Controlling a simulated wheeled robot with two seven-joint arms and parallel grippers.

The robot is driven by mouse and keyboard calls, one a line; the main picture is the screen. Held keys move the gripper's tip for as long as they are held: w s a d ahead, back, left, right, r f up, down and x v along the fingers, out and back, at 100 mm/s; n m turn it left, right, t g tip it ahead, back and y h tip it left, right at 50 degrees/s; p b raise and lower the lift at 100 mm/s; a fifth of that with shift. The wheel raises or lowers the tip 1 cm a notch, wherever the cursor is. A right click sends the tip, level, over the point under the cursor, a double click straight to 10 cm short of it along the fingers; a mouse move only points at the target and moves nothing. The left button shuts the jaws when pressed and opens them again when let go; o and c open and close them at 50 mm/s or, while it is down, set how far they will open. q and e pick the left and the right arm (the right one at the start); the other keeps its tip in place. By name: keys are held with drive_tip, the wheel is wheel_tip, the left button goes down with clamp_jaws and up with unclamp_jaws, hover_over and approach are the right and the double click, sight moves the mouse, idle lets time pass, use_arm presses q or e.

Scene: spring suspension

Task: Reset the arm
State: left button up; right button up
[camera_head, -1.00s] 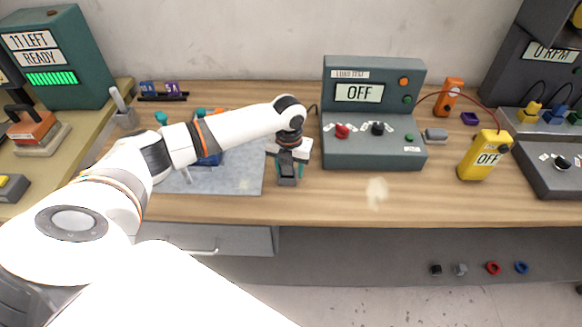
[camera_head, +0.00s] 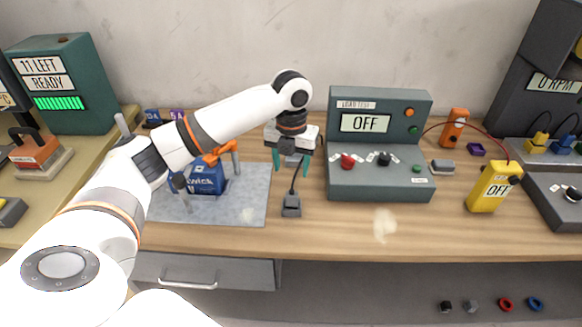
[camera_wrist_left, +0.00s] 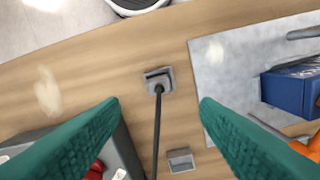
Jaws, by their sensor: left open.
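My left arm (camera_head: 225,118) reaches in from the left over the bench. My right gripper is not in view.
The grey load-test box (camera_head: 378,180) reading OFF stands right of the gripper. A grey mat (camera_head: 245,205) with a blue box (camera_head: 205,180) lies left. A yellow meter (camera_head: 492,187) stands farther right. A second small grey block (camera_wrist_left: 181,160) lies near the cable.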

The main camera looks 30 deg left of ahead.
use_arm(q)
drive_tip(key=shift+f, duration=0.1)
drive_tip(key=s+d+f+n, duration=0.1)
drive_tip(key=d+f, duration=0.1)
drive_tip(key=s+d+f+n, duration=0.1)
drive_tip(key=d+f, duration=0.2)
drive_tip(key=s+d+f+n, duration=0.1)
drive_tip(key=s+d+f, duration=0.1)
drive_tip(key=d+f, duration=0.1)
drive_tip(key=shift+d+f+n+t+h, duration=0.1)
drive_tip(key=shift+d+n+t+h, duration=0.1)
drive_tip(key=shift+n+t+h, duration=0.1)
drive_tip(key=s+d+f+n+t+h, duration=0.1)
drive_tip(key=s+d+f+n, duration=0.5)
drive_tip(key=s+d+n, duration=0.15)
drive_tip(key=s+a+n+t+y, duration=0.15)
drive_tip(key=s+a+n, duration=0.25)
drive_tip(key=s+n, duration=1.3)
wheel_tip(320, 180, down, 29)
drive_tip(key=n+g, duration=0.1)
drive_tip(key=n, duration=0.1)
drive_tip(key=s+a+f+g, duration=0.1)
drive_tip(key=s+a+f, duration=0.2)
drive_tip(key=s+f, duration=1.1)
drive_tip(key=shift+s, duration=0.9)
